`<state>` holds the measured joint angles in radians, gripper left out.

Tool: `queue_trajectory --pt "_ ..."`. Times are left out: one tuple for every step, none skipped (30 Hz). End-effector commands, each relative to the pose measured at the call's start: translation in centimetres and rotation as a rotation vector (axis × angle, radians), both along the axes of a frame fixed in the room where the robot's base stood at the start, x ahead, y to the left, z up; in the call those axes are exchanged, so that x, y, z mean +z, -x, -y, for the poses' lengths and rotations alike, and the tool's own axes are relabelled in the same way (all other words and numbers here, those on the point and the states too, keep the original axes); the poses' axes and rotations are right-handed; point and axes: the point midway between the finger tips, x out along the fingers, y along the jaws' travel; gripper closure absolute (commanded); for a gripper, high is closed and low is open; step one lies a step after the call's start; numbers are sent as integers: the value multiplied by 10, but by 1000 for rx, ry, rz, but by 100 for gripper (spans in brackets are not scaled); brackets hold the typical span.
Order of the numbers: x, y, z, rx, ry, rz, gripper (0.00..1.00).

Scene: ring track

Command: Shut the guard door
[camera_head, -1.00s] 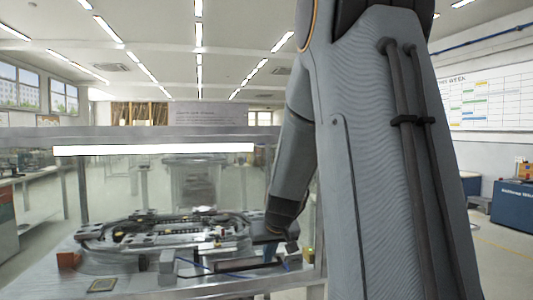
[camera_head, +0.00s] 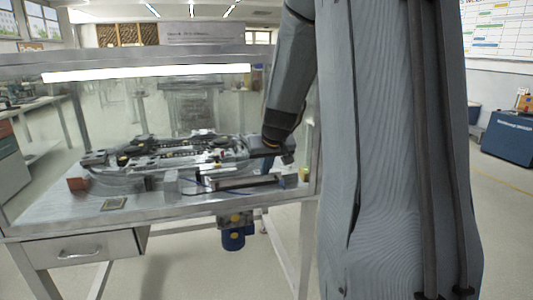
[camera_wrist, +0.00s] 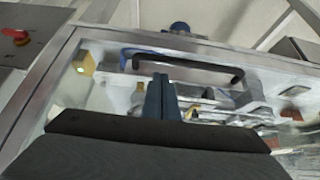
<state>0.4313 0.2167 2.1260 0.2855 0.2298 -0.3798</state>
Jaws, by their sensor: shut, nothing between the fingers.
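The guard (camera_head: 150,63) is a metal-framed, clear-walled enclosure over a ring track (camera_head: 165,155) on a metal table. I cannot tell from the head view how far its door stands open. In the wrist view a black bar handle (camera_wrist: 190,60) shows within a metal-edged frame (camera_wrist: 45,85), with a blue curved line behind it. My gripper (camera_wrist: 162,84) is shut and empty, its dark blue fingertips just below the handle in the picture. I cannot tell whether they touch it. In the head view my gripper (camera_head: 276,152) is at the enclosure's right end, partly hidden.
A yellow block (camera_head: 304,174) stands at the table's front right corner and a reddish block (camera_head: 77,183) at its left. A drawer (camera_head: 80,249) and a blue motor (camera_head: 233,238) hang below. A red emergency stop (camera_wrist: 16,34) is beside the frame. Open floor lies right.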

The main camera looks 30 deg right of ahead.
Motion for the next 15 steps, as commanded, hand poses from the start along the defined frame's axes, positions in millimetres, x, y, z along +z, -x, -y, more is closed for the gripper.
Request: queue_trajectory --pt "12 0 0 1 1 3 100" --pt "16 -1 0 0 2 5 100" --pt "22 -2 1 0 2 7 100" --pt "27 -2 1 -1 4 9 100" --pt "32 2 0 -1 5 13 100" --pt "38 6 -2 -1 6 14 100" --pt "42 10 -3 -1 6 13 100" --pt "47 13 -3 -2 6 14 100" --pt "54 17 -4 -2 6 15 100" --pt "59 20 -5 -2 6 14 100" --pt "64 23 -6 -3 7 16 100" --pt "70 27 -7 -4 5 14 100" --pt "75 29 -8 -3 7 16 100" --pt "79 32 -9 -3 6 15 100" --pt "83 35 -10 -3 6 14 100"
